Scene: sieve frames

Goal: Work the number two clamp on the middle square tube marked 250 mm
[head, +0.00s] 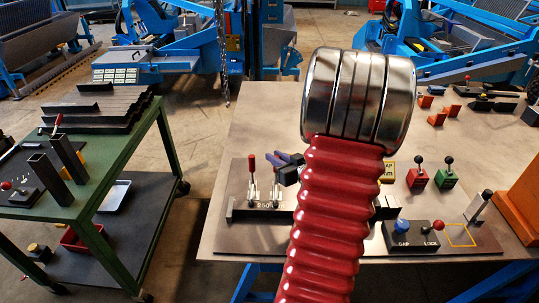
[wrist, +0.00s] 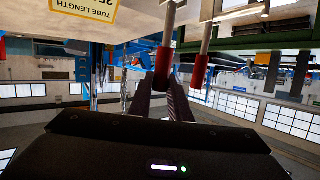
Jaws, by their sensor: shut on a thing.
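Two toggle clamps with red handles stand side by side on the dark fixture bar. The left handle (head: 252,163) is upright in the head view. My gripper (head: 284,159) is at the right clamp, and its dark body lies to the right of the handle (head: 277,160). In the wrist view, which is upside down, my gripper (wrist: 163,88) has its fingers closed around the near red handle (wrist: 163,66). The other red handle (wrist: 199,70) stands free beside it. A dark square tube (head: 262,211) lies below the clamps; its right part is hidden.
A large red ribbed part with a metal collar blocks the middle of the head view. A yellow tube-length sign (head: 388,172) stands to the right, with red (head: 417,178) and green (head: 446,178) switch boxes. A green trolley (head: 130,150) with upright square tubes is on the left.

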